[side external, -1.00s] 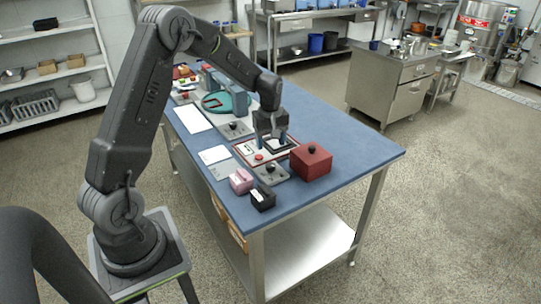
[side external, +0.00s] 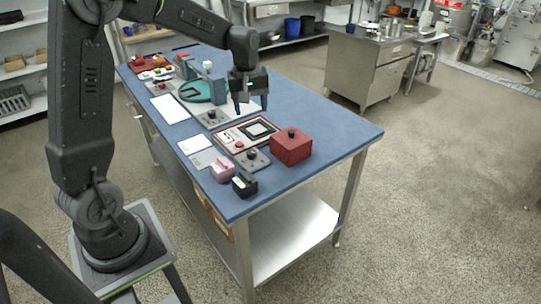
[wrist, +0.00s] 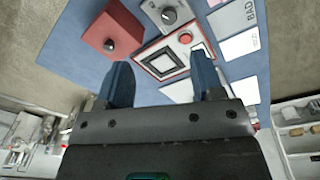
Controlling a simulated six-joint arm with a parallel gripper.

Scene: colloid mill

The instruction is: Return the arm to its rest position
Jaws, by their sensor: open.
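My gripper (side external: 251,108) hangs above the blue-topped table (side external: 330,132), over the area behind the red-framed panel (side external: 226,148). Its two blue fingers are apart with nothing between them. In the wrist view my gripper (wrist: 160,80) shows its spread fingers, with the red-framed panel (wrist: 146,57) and its red button (wrist: 185,37) beyond them. The panel has a dark-edged square on it.
A red box (side external: 291,148) with a black knob stands right of the panel. A grey knob plate (side external: 252,160), a pink block (side external: 222,169) and a black block (side external: 244,184) sit in front. A green round piece (side external: 203,91) stands farther back. The table's right corner is clear.

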